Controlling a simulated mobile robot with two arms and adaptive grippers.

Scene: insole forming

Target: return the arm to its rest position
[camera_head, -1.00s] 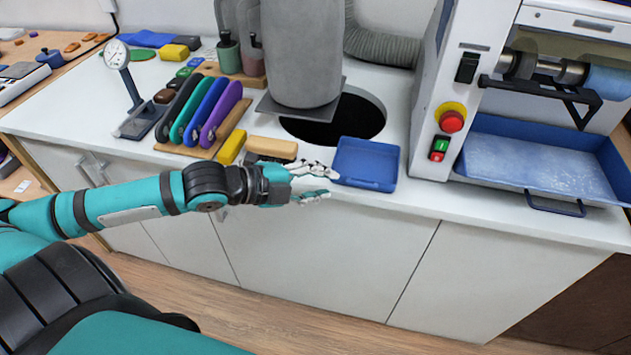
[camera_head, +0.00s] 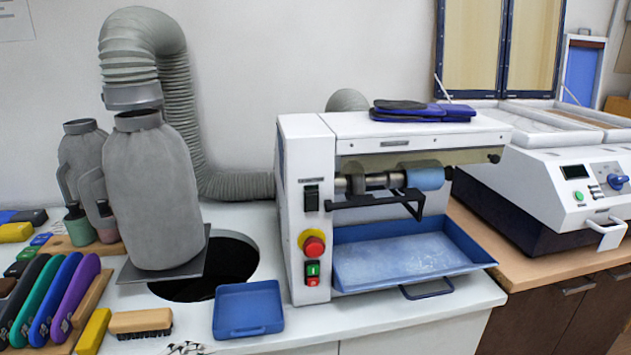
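Only a small tip of my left gripper (camera_head: 187,348) shows at the bottom edge of the head view, below the wooden brush (camera_head: 140,321) and left of the small blue tray (camera_head: 248,309). The rest of the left arm is out of the picture, and the visible part does not tell whether the gripper is open or shut. My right gripper is not in view.
The white counter (camera_head: 390,317) holds a grinding machine (camera_head: 306,150) with a blue catch tray (camera_head: 400,262), a round dark hole (camera_head: 215,270), grey bottle-shaped vessels (camera_head: 153,190) and colored insoles (camera_head: 72,290). A forming press (camera_head: 560,185) stands at the right.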

